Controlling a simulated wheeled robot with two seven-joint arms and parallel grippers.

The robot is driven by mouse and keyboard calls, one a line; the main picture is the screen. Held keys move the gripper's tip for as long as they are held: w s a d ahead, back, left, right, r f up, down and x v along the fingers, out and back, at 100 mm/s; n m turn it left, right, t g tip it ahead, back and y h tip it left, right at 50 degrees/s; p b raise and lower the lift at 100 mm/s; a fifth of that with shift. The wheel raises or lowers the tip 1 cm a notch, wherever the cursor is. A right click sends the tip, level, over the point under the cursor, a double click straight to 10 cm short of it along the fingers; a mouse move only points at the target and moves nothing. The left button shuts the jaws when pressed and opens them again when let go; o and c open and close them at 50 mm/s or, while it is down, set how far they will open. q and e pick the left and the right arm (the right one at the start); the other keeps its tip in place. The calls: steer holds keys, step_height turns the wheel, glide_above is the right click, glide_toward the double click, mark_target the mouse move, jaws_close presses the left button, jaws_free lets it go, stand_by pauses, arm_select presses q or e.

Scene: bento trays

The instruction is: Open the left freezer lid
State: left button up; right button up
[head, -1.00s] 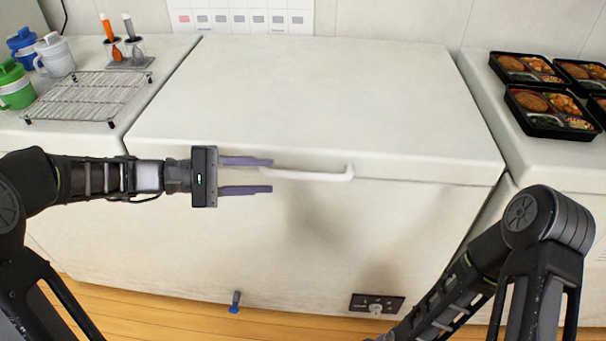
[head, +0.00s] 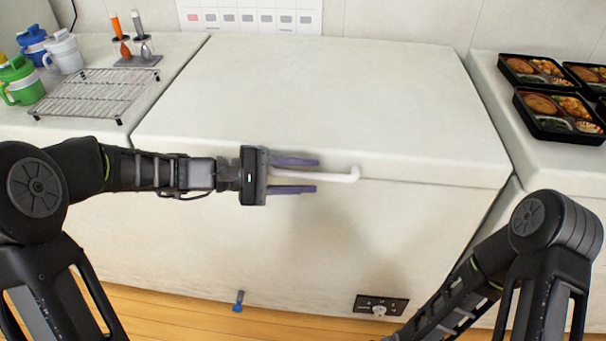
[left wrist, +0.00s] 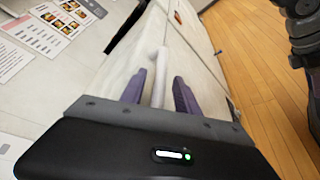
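The white freezer lid (head: 330,95) is shut on the white freezer body (head: 200,250). Its white bar handle (head: 335,177) runs along the lid's front edge. My left gripper (head: 316,175) is open, with its two purple fingers above and below the handle in the head view. The left wrist view also shows the handle (left wrist: 159,65) running between the open fingers (left wrist: 158,85); I cannot tell whether they touch it. My right arm (head: 480,265) is at the lower right, and its gripper is out of view.
A wire rack (head: 95,95), a green jug (head: 20,82) and other jugs stand on the left counter, with utensils in a stand (head: 138,58). Several bento trays (head: 560,113) sit on the right counter. The lid's top is clear.

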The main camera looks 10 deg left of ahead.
arm_select(q)
steer(key=shift+c, duration=0.6)
jaws_close()
stand_by(0.8)
